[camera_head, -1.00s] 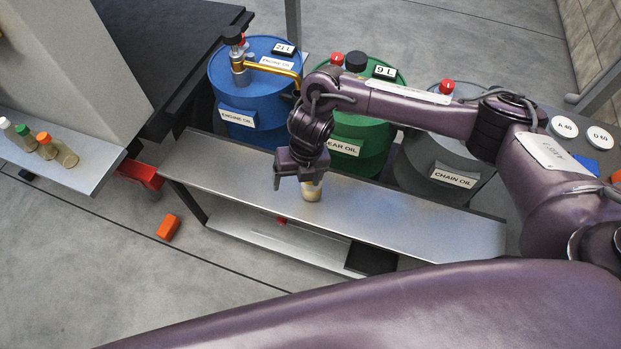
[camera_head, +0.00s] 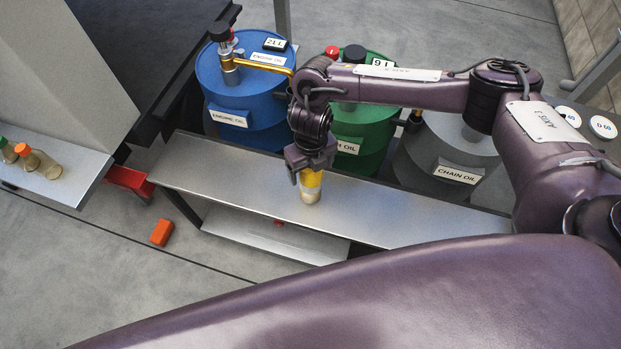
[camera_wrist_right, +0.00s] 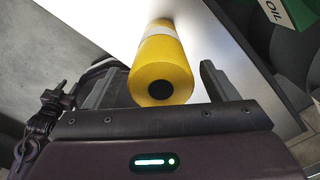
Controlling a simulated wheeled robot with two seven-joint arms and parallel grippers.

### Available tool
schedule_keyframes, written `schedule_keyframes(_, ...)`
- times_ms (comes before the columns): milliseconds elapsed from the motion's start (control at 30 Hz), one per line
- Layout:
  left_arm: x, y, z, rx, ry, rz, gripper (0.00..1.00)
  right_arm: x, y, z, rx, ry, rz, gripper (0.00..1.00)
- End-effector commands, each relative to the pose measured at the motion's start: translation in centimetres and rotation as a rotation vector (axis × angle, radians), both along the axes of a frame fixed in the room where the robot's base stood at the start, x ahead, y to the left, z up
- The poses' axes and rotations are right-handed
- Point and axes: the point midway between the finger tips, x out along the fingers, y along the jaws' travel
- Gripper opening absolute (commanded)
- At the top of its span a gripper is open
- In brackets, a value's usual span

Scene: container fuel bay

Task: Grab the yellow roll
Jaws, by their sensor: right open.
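The yellow roll (camera_head: 311,186) stands upright on the metal shelf (camera_head: 400,216), with a pale lower part. In the right wrist view the roll (camera_wrist_right: 160,66) shows its yellow end with a dark round hole. My right gripper (camera_head: 309,176) is right at the roll's top, pointing down. In the right wrist view its two fingers (camera_wrist_right: 158,84) are open, one on each side of the roll, with a visible gap on the right. The gap on the left is smaller. My left gripper is not in view.
Blue (camera_head: 243,95), green (camera_head: 366,140) and grey (camera_head: 445,155) drums stand behind the shelf. An orange block (camera_head: 161,232) lies on the floor. The shelf is clear on both sides of the roll.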

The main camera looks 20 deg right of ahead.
Motion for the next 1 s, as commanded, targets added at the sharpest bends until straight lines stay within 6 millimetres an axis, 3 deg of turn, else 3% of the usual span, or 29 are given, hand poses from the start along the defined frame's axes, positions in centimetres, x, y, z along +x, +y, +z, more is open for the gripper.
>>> schedule_keyframes(200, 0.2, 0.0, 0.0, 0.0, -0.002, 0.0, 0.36, 0.1, -0.1, -3.0, 0.0, 0.002, -0.001, 0.79)
schedule_keyframes(500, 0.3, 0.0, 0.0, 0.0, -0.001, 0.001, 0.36, 0.1, -0.1, -3.5, 0.0, 0.001, -0.001, 0.79)
schedule_keyframes(933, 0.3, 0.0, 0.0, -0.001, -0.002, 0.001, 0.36, 0.1, -0.1, -3.5, 0.0, 0.001, -0.001, 0.23)
schedule_keyframes(1000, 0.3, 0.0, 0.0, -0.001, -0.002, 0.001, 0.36, 0.2, -0.1, -3.4, 0.001, 0.0, -0.001, 0.22)
